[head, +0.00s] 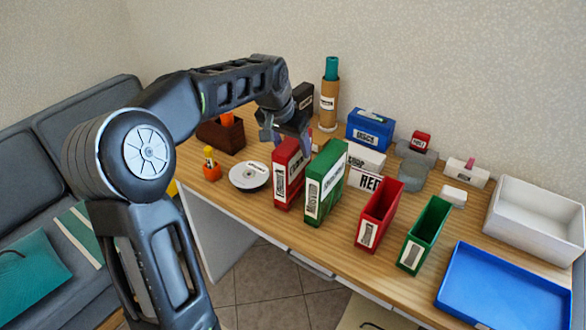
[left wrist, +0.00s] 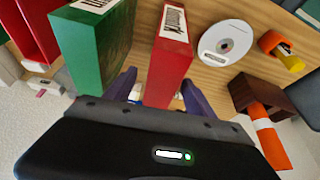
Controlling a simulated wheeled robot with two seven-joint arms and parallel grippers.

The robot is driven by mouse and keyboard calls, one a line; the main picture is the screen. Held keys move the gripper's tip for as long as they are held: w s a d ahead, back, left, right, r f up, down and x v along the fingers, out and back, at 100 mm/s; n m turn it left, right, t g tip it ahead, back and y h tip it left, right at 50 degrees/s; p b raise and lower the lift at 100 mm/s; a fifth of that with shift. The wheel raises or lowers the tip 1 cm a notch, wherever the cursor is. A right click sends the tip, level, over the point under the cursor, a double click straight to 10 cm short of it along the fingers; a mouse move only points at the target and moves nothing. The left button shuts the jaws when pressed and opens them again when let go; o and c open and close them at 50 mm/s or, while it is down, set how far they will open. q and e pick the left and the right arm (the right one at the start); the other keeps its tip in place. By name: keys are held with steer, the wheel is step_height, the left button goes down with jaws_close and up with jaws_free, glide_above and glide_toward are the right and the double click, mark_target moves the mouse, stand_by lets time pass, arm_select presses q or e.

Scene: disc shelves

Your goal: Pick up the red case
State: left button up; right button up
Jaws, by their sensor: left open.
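The red case (head: 287,174) stands upright on the wooden desk, with a white label on its narrow front side. A green case (head: 325,181) stands upright just right of it. My left gripper (head: 292,128) is at the back of the red case, above the desk. In the left wrist view the red case (left wrist: 168,62) lies between the two open fingers of my left gripper (left wrist: 157,90), one finger on each side. I cannot tell whether the fingers touch it. The left finger is in the gap beside the green case (left wrist: 100,45). My right gripper is not in view.
A disc (head: 249,176) lies left of the red case, near an orange cup (head: 212,171). An empty red holder (head: 380,212) and green holder (head: 425,234) stand to the right. A blue tray (head: 500,288) and white bin (head: 536,220) fill the right end.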

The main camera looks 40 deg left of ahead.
arm_select(q)
steer(key=p+x, duration=0.1)
steer(key=x, duration=0.4)
steer(key=shift+w+a, duration=0.1)
steer(key=shift+w, duration=0.1)
steer(key=shift+f, duration=0.3)
stand_by(0.9)
jaws_close()
stand_by(0.8)
